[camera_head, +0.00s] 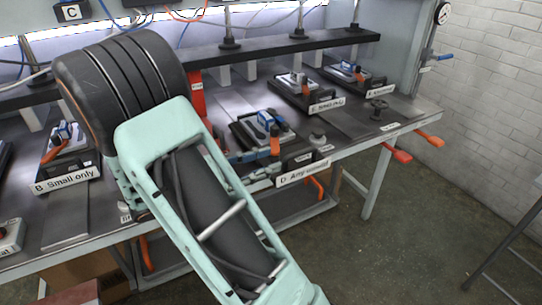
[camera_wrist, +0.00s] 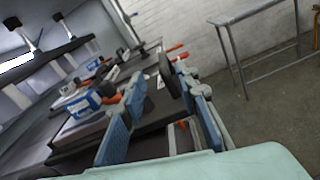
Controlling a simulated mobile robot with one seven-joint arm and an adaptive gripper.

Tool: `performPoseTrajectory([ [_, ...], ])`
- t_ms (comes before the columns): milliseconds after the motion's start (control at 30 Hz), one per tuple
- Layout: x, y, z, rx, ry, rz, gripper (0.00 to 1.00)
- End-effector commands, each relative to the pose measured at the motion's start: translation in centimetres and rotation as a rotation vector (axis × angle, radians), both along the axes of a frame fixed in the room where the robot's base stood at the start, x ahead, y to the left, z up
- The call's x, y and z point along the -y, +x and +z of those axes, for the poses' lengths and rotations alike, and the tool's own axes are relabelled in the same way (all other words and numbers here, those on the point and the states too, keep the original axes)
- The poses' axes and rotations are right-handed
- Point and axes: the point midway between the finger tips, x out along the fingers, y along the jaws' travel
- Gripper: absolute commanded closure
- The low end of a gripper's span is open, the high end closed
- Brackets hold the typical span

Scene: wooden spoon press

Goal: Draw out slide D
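Slide D (camera_head: 303,171), with a white label beginning "D Any", sits at the front edge of the bench in the head view. Its dark plate carries a clamp with a blue body (camera_head: 267,120) and an orange grip (camera_head: 275,146). My gripper (camera_head: 258,166) is just left of the label at the bench edge, partly hidden by my arm. In the wrist view my gripper (camera_wrist: 163,88) has its blue fingers spread apart. A dark upright piece (camera_wrist: 166,74), perhaps slide D's handle, shows between or just beyond the fingertips. I cannot tell whether they touch it.
Slide B (camera_head: 66,180) is at the left. Two more labelled slides (camera_head: 312,103) stand behind on the right. A black knob (camera_head: 378,107) and red and orange handles (camera_head: 397,153) are at the right end. The floor in front of the bench (camera_head: 440,200) is clear.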

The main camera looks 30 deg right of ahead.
Motion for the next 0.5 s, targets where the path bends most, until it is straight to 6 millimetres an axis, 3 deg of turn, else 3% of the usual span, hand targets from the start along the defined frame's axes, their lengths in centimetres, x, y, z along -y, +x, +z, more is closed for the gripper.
performPoseTrajectory([
  [33, -0.3, -0.2, -0.9, -0.012, -0.009, -0.007, 0.71],
  [233, 0.0, -0.7, -1.3, -0.024, -0.019, -0.018, 0.71],
  [500, 4.6, -1.1, -1.3, -0.022, -0.017, -0.021, 0.71],
])
